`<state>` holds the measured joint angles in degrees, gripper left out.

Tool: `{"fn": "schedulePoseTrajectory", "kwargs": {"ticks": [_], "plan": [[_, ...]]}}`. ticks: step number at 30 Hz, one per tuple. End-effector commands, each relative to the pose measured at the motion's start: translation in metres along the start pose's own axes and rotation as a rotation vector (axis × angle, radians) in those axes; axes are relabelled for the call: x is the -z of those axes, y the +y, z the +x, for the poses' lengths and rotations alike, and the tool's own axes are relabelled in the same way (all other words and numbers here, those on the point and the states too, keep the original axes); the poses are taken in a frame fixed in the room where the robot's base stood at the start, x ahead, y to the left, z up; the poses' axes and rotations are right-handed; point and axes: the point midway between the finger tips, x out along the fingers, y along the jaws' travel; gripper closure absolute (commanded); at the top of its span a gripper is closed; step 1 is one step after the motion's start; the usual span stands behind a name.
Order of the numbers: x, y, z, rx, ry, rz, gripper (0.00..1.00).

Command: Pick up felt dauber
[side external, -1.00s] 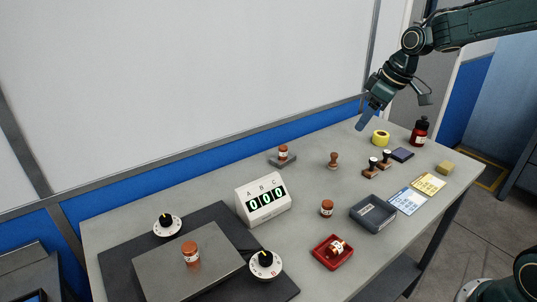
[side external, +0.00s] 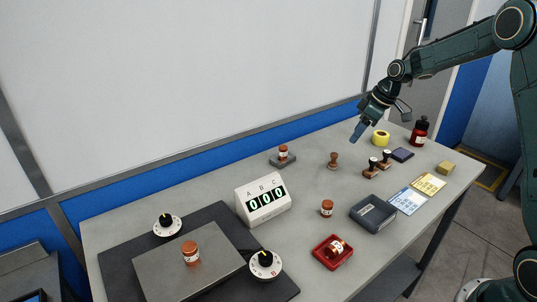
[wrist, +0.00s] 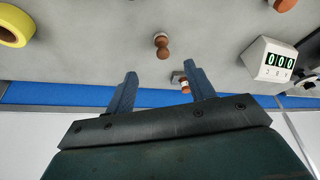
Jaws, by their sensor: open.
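A small brown wooden knob-shaped piece (side external: 333,159), which looks like the felt dauber, stands upright towards the back of the grey table. In the wrist view it shows as a wooden piece (wrist: 161,45) with a pale band, beyond the fingertips and between their lines. My gripper (side external: 356,135) is in the air above the table, up and to the right of the dauber in the side view, and apart from it. In the wrist view my gripper (wrist: 160,69) has its two blue fingers spread and nothing between them.
Two stamps (side external: 378,165) and yellow tape (side external: 380,138) stand to the dauber's right, with a dark red bottle (side external: 420,130) farther right. A brown jar (side external: 283,153) on a grey block and a counter (side external: 263,200) are to its left. The table around the dauber is clear.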

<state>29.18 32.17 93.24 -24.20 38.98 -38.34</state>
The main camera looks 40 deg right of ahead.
Motion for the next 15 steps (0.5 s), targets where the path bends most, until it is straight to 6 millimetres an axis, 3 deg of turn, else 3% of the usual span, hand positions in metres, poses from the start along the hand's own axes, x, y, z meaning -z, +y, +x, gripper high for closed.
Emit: {"fn": "schedulePoseTrajectory", "kwargs": {"ticks": [15], "plan": [[0.0,-0.001,0.069,0.002,-0.002,0.0,0.46]]}}
